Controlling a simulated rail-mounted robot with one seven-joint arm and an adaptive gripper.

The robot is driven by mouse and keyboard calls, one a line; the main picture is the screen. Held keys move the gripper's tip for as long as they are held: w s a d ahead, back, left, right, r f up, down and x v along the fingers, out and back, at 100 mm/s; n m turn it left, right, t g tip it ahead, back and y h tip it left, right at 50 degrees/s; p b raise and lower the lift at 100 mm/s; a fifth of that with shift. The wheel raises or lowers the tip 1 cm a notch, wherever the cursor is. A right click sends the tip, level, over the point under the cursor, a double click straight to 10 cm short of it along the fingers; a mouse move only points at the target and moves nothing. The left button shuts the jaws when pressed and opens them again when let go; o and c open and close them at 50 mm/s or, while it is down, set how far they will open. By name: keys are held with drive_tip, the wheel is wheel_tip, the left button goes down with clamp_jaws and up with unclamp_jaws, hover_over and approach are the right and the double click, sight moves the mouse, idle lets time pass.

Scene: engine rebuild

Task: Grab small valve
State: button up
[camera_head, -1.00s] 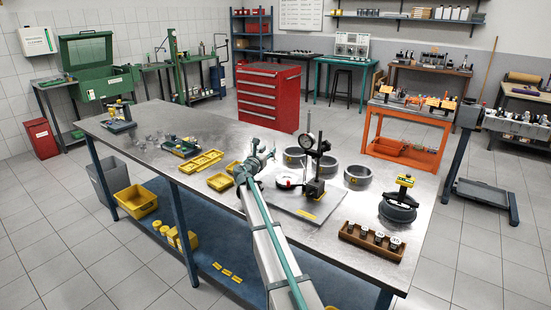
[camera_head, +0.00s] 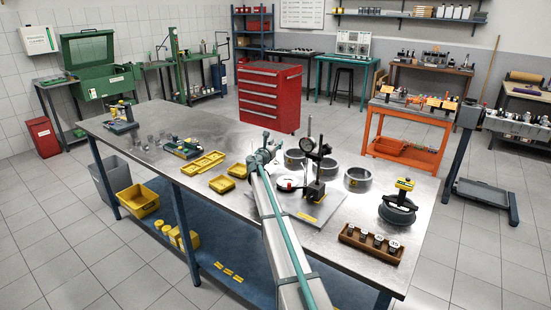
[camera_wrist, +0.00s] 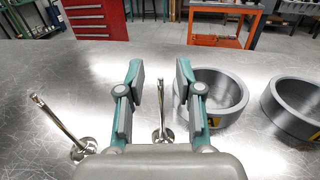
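Two metal valves stand on the steel workbench in the wrist view. One valve (camera_wrist: 161,128) shows between the fingers of my gripper (camera_wrist: 160,82), its thin stem pointing up and its round head low. The other valve (camera_wrist: 62,126) is to the left, outside the fingers, its stem leaning up and left in the picture; it looks longer with a wider head. My gripper is open, a finger on each side of the nearer-centre valve, with visible gaps. I cannot tell how deep the valve is between them. In the head view my gripper (camera_head: 265,152) hides this spot.
A grey ring (camera_wrist: 222,95) stands close beside the right finger, with another ring (camera_wrist: 296,108) farther right. On the workbench (camera_head: 222,133) are yellow trays (camera_head: 203,162), a dial gauge stand (camera_head: 316,170) and a wooden block (camera_head: 371,244). A red cabinet (camera_head: 268,97) stands behind.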

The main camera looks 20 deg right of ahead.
clamp_jaws()
drive_tip(key=shift+r, duration=0.15)
idle(0.4)
